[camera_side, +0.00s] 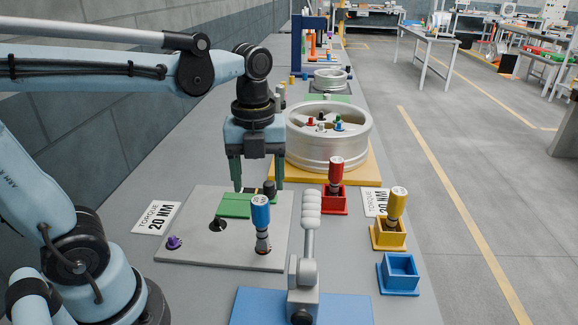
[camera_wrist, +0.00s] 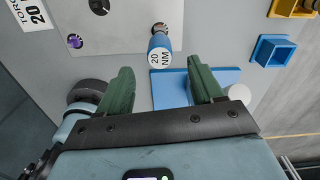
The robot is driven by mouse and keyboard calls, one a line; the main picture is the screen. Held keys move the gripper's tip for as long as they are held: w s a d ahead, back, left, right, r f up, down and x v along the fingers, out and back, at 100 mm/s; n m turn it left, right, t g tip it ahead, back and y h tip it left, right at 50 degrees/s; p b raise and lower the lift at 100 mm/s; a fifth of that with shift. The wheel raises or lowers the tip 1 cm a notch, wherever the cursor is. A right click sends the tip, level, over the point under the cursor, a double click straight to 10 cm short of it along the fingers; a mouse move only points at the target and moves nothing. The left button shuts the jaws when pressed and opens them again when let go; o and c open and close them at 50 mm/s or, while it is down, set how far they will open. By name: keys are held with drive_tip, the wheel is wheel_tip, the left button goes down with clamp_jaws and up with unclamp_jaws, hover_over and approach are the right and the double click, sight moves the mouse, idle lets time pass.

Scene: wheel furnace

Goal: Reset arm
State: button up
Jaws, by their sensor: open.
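My gripper (camera_side: 257,186) hangs above the grey plate (camera_side: 185,200), its two green fingers pointing down and spread apart. Nothing shows between them. A green pad (camera_side: 236,206) and a small dark round part (camera_side: 269,189) lie near and below the fingers. A blue driver (camera_side: 261,212) stands upright on the plate, in front of the gripper and apart from it. In the wrist view the open gripper (camera_wrist: 163,90) shows both green fingers, and the blue driver (camera_wrist: 159,50), marked 20 NM, stands beyond the gap between them.
The wheel (camera_side: 328,145) sits on a yellow base behind the gripper. A silver lever clamp (camera_side: 303,270) stands on a blue base at the front. A red driver (camera_side: 336,172) and a yellow driver (camera_side: 397,205) stand in holders; the blue holder (camera_side: 398,273) is empty. A purple part (camera_side: 174,242) lies left.

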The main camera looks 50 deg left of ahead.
sight(260, 200)
wheel_tip(260, 200, down, 7)
drive_tip(key=shift+f, duration=0.2)
drive_tip(key=n, duration=1.5)
drive_tip(key=shift+n, duration=0.3)
drive_tip(key=n, duration=0.6)
drive_tip(key=shift+n, duration=0.4)
drive_tip(key=shift+r, duration=3.45)
